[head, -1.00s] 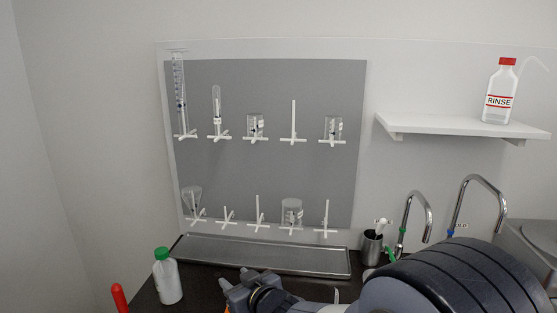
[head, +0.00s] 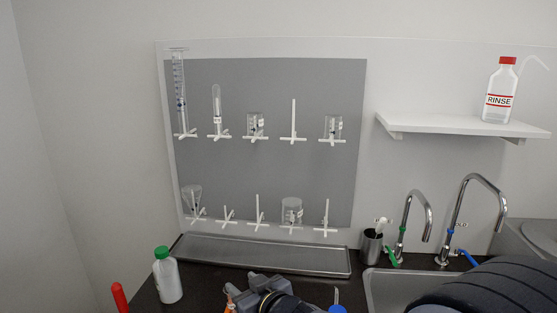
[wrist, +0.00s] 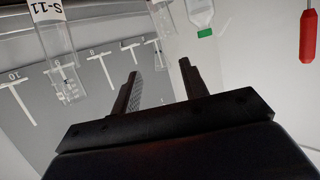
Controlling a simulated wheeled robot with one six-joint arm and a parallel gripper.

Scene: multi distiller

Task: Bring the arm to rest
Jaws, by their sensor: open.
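My gripper (wrist: 160,72) shows in the wrist view with its two dark fingers apart and nothing held between them. In the head view, parts of my arm show low at the bottom middle and bottom right, and the fingertips cannot be made out there. The wrist view is turned over and looks toward the pegboard, with a clear glass vessel labelled S-11 (wrist: 62,75) at upper left, apart from the fingers.
A grey pegboard (head: 265,170) holds glassware on white pegs above a metal tray (head: 260,255). A green-capped white bottle (head: 167,277) and a red handle (head: 120,297) are at lower left. A RINSE bottle (head: 500,92) stands on the shelf; taps (head: 408,225) rise by the sink (head: 385,290).

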